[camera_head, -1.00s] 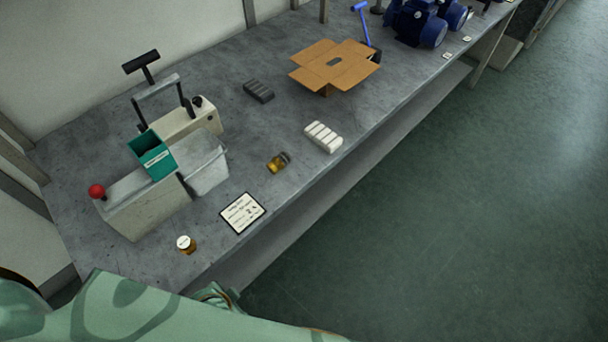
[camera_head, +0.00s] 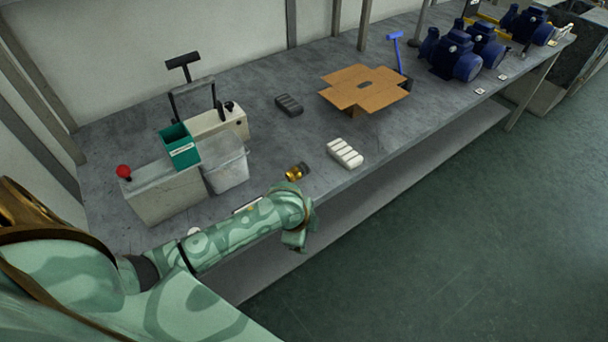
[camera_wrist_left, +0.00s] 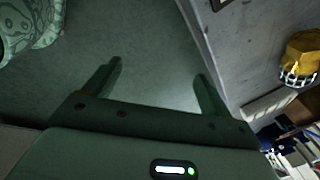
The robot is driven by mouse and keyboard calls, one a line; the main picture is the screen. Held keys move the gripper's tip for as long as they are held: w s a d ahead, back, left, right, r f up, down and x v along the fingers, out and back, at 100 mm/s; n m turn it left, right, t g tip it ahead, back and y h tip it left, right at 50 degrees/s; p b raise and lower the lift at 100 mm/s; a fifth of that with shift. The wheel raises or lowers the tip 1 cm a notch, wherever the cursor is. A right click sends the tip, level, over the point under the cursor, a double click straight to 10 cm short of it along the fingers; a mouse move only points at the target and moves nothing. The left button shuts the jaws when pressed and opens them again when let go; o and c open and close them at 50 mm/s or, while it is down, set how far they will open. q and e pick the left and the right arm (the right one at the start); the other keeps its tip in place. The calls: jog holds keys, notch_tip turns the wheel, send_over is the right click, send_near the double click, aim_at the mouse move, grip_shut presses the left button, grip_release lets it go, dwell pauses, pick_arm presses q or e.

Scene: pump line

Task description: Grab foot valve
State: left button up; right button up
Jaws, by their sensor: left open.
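The foot valve (camera_head: 297,171), a small brass piece with a dark strainer end, lies on the grey bench near its front edge. In the left wrist view the brass body and pale mesh of the foot valve (camera_wrist_left: 302,52) show at the right edge, outside my jaws. My left gripper (camera_wrist_left: 158,70) is open and empty, its two fingers apart over the green floor. In the head view my left arm reaches along the bench's front edge, and its hand end is just in front of the valve, apart from it. My right gripper is not in view.
A white ribbed block (camera_head: 345,153) lies right of the valve, a dark block (camera_head: 289,105) behind it. An open cardboard box (camera_head: 364,88) stands farther back. A grey container (camera_head: 226,170) and teal bin (camera_head: 178,147) are at left. Blue pumps (camera_head: 452,55) stand far right.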

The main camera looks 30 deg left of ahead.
pick_arm(q)
jog(key=w+a+r+m, duration=0.3)
jog(key=w+r, duration=0.3)
jog(key=w, duration=0.1)
jog(key=m+g+b, duration=0.1)
jog(key=m+g, duration=0.2)
jog(key=m, duration=0.2)
send_near(296, 168)
jog(key=f+b, duration=0.5)
jog(key=shift+w+d+f, duration=0.1)
jog(key=shift+w+d, duration=0.05)
jog(key=shift+d, duration=0.2)
jog(key=f+b, duration=0.3)
jog(key=f, duration=0.2)
jog(key=shift+w+f+b, duration=0.2)
jog(key=shift+w+b, duration=0.05)
jog(key=shift+b, duration=0.15)
jog(key=shift+r, duration=0.15)
jog(key=shift+c, duration=0.6)
jog(key=c, duration=1)
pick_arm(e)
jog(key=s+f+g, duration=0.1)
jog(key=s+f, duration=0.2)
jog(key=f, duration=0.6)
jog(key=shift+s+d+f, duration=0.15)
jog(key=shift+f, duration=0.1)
